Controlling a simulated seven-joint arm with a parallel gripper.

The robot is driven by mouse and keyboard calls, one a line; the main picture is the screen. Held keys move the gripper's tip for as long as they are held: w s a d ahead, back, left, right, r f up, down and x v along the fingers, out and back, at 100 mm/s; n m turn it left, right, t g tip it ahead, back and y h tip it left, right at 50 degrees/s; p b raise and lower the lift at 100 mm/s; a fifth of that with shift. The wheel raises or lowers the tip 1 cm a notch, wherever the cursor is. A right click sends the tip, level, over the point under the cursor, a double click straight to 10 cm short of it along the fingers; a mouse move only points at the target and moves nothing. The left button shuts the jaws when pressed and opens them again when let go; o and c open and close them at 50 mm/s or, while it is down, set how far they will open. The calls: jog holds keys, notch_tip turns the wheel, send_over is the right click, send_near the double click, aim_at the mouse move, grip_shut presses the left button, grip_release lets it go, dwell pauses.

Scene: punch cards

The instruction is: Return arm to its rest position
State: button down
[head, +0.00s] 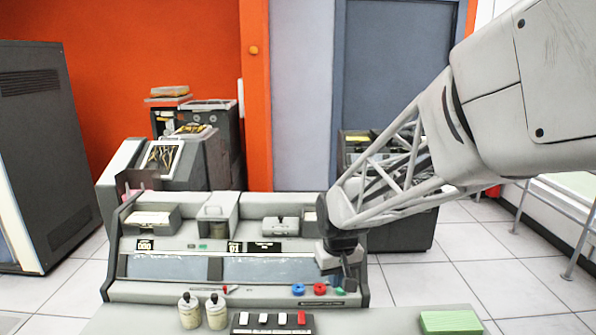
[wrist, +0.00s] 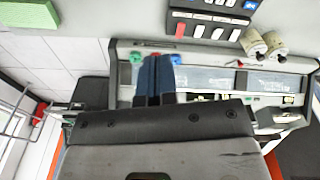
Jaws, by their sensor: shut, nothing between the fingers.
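My arm reaches in from the upper right in the head view, its truss forearm sloping down to the left. My gripper (head: 347,284) hangs at the right end of the console (head: 190,292), close to the coloured knobs at its front right. It is shut and empty. In the wrist view, which is upside down, the shut fingers (wrist: 157,62) point toward the console's knob row and partly hide it. I cannot tell whether the fingers touch the console.
Two cream bottles (head: 202,312), a switch strip (head: 271,322) and a green card stack (head: 450,322) are on the front table (head: 370,320). A dark cabinet (head: 40,150) stands left. A metal railing (head: 582,238) stands right. Tiled floor right of the console is open.

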jog(key=s+d+r+m, duration=0.1)
jog(key=s+d+r, duration=0.2)
jog(key=s, duration=0.9)
jog(key=s+d+r+m+t, duration=0.1)
jog(key=s+d+r, duration=0.3)
jog(key=s, duration=0.9)
jog(key=d+m, duration=0.1)
jog(key=d, duration=0.2)
jog(key=shift+s, duration=0.2)
jog(key=shift+r, duration=0.15)
jog(key=w+a+f+g, duration=0.15)
jog(key=w+a, duration=0.35)
jog(key=w, duration=0.6)
jog(key=w+a+f+t, duration=0.1)
jog(key=w+a+f, duration=0.25)
jog(key=w, duration=0.75)
jog(key=w+a+f+g, duration=0.1)
jog(key=w+a+f, duration=1.3)
jog(key=w, duration=0.1)
jog(key=shift+a+g, duration=0.35)
